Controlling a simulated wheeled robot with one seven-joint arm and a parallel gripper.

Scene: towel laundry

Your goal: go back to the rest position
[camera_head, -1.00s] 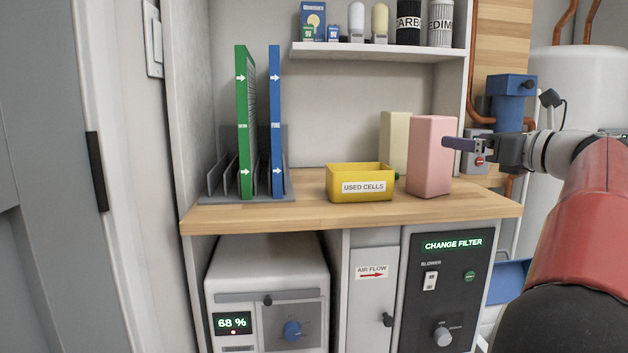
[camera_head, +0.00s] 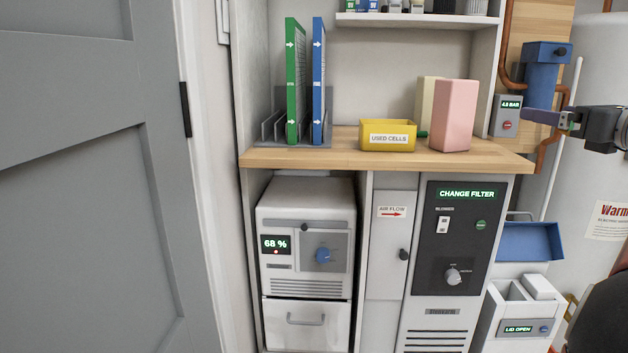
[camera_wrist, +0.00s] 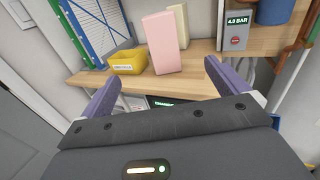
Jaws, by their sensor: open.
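My gripper (camera_head: 556,119) is at the right edge of the head view, in front of the white tank and right of the pink box. In the wrist view my gripper (camera_wrist: 162,84) shows two purple fingers spread wide apart with nothing between them. It points toward the wooden counter (camera_head: 300,158) and stands clear of it. Most of my arm is outside the head view.
On the counter stand green (camera_head: 295,85) and blue (camera_head: 318,85) filters in a rack, a yellow used-cells bin (camera_head: 388,143), a pink box (camera_head: 455,115) and a cream box (camera_head: 428,95). Below are a white machine (camera_head: 305,230) and a blower panel (camera_head: 455,230). A grey door (camera_head: 90,180) stands left.

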